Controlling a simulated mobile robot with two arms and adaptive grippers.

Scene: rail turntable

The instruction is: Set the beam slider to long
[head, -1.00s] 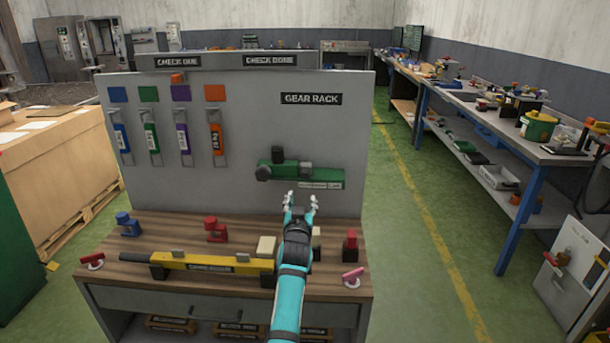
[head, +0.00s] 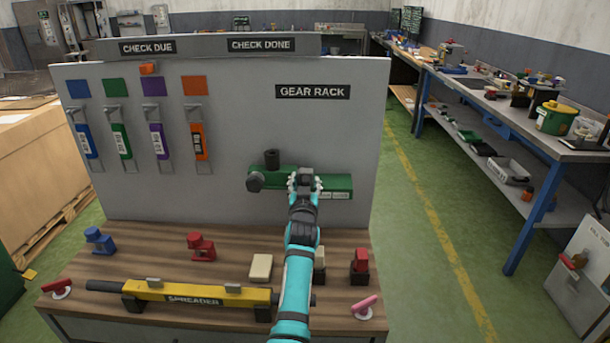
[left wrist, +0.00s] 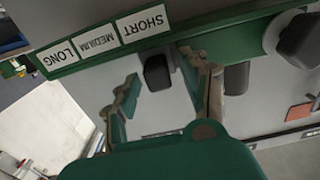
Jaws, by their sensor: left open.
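The green beam slider unit (head: 338,182) is mounted low on the grey upright board. In the left wrist view its body (left wrist: 225,38) carries labels reading SHORT (left wrist: 142,23), MEDIUM (left wrist: 97,41) and LONG (left wrist: 58,57). A dark slider block (left wrist: 158,72) stands near the SHORT label. My left gripper (head: 304,185) is in front of the unit. In the left wrist view, the open left fingers (left wrist: 165,88) lie on either side of the block, with visible gaps. In the head view the fingers partly hide the unit. My right gripper is not in view.
A dark upright knob (head: 272,158) stands on the unit's left part. Coloured tags hang on the board's left side. Below, the wooden bench holds a yellow spreader bar (head: 150,291), red clamps and a cream block (head: 261,267).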

